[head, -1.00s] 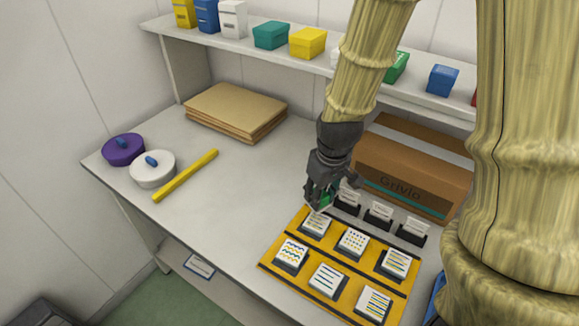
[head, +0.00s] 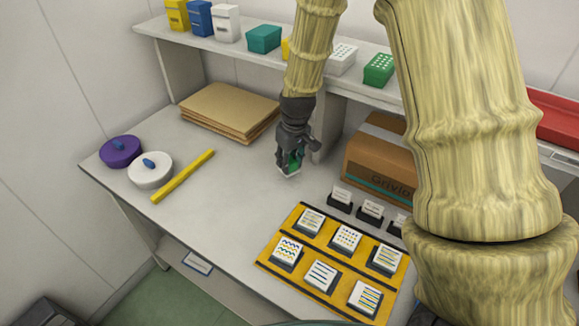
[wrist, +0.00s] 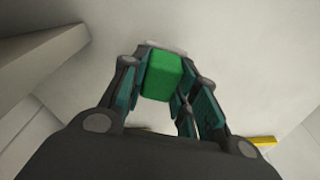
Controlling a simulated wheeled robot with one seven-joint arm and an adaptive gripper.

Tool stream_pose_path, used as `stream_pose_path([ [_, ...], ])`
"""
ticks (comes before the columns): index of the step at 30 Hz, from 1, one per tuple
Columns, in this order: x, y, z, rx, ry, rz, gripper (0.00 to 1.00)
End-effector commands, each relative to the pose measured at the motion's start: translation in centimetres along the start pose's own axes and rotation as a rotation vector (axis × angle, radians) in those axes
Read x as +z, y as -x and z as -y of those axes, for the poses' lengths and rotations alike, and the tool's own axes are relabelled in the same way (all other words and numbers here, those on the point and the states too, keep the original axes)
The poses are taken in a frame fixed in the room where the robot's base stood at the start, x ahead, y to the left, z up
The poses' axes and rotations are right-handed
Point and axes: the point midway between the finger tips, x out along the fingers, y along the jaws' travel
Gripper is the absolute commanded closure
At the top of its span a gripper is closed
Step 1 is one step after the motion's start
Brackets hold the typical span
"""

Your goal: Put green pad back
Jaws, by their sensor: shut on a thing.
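My gripper (head: 290,163) is shut on a small green block-like thing, the green pad (head: 295,157). In the wrist view the green pad (wrist: 163,75) sits between the fingers, with a pale edge showing at its far end. My gripper holds it over the bare tabletop, left of the cardboard box and behind the yellow mat. Whether the pad's lower end touches the table I cannot tell. A green box with dotted top (head: 379,70) stands on the shelf.
A yellow mat (head: 262,262) with several patterned stamp blocks lies at the front. Dark card holders (head: 340,206) stand behind it. The cardboard box (head: 378,172) is to the right. Brown folders (head: 228,108), a yellow bar (head: 183,176) and two lidded pots are left. Clear table lies between.

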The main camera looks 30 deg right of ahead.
Motion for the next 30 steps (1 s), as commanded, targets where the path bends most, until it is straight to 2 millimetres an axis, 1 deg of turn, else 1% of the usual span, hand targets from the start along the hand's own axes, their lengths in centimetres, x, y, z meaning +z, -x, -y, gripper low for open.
stream_pose_path([
  [9,0.5,-2.6,0.0,0.0,0.001,0.002,0.96],
  [12,0.5,-3.2,0.0,0.0,0.0,0.001,0.96],
  [24,0.6,-3.6,0.0,0.0,0.0,0.0,0.96],
  [25,0.6,-3.6,0.0,0.001,0.001,0.0,0.65],
  [27,0.6,-3.6,0.0,0.001,0.0,0.0,0.52],
  [28,0.6,-3.6,0.0,0.0,0.0,0.0,0.49],
  [30,0.6,-3.5,0.0,0.001,0.0,0.0,0.49],
])
